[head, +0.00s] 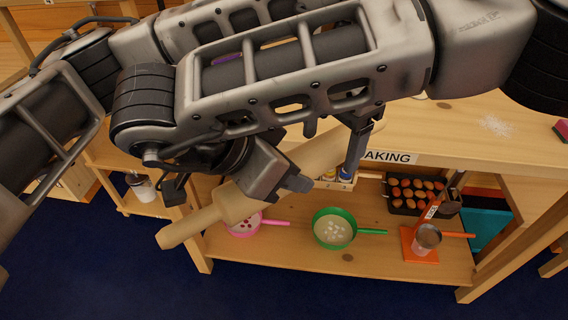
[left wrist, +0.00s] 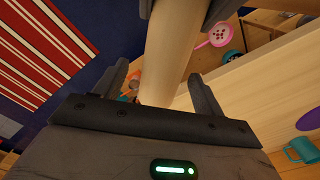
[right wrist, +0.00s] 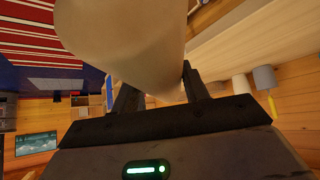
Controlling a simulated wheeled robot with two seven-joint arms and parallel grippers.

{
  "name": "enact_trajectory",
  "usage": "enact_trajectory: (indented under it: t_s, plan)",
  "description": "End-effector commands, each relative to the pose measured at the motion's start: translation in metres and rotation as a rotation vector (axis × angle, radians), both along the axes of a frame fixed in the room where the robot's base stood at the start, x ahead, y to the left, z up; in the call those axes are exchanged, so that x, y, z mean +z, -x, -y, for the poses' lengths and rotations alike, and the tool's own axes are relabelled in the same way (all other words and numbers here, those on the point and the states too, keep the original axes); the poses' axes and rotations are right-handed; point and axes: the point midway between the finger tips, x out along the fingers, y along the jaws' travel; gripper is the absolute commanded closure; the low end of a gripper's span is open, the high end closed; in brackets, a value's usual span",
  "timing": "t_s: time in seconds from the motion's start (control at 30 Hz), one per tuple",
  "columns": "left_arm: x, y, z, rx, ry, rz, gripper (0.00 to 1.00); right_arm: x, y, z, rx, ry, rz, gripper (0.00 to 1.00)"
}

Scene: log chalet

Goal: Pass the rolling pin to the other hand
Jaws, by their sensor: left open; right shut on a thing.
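The wooden rolling pin (head: 233,203) is held tilted in the air in front of the counter, one handle pointing down to the lower left. My right gripper (head: 285,182) is shut on it towards that lower-left end; the pin fills much of the right wrist view (right wrist: 120,40). My left gripper (head: 338,148) is open at the pin's upper-right end. In the left wrist view the pin (left wrist: 170,50) passes between the spread fingers (left wrist: 165,85), narrowing towards the palm. My forearms cross above and hide part of the pin and the left gripper.
The counter (head: 460,125) with its label runs behind the pin. Blue floor lies in front.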

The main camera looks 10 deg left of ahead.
Motion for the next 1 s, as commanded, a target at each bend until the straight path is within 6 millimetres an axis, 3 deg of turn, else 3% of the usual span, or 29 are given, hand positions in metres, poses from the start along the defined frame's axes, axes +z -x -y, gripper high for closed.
enact_trajectory:
  t_s: [0.3, 0.5, 0.67, 0.77, 0.87, 1.0]
  plan:
    - [0.066, 0.0, 0.001, -0.001, 0.003, 0.004, 0.3, 0.001, 0.0, 0.0, -0.001, 0.0, 0.001, 0.89]
    - [0.098, 0.0, 0.001, 0.0, 0.001, 0.002, 0.3, 0.001, 0.0, 0.0, -0.001, 0.0, 0.001, 0.89]
    - [0.109, 0.001, 0.002, 0.006, 0.017, -0.006, 0.3, 0.001, 0.0, 0.0, -0.001, 0.0, 0.001, 0.89]
    - [0.106, 0.005, 0.012, 0.063, 0.12, -0.057, 0.3, 0.0, 0.0, 0.0, -0.001, 0.0, 0.001, 0.89]
    - [0.098, 0.016, 0.036, 0.191, 0.323, -0.2, 0.3, 0.0, 0.0, 0.0, -0.001, 0.0, 0.001, 0.89]
    - [0.096, 0.043, 0.077, 0.464, 0.643, -0.606, 0.3, 0.0, 0.0, 0.0, -0.001, 0.0, 0.001, 0.89]
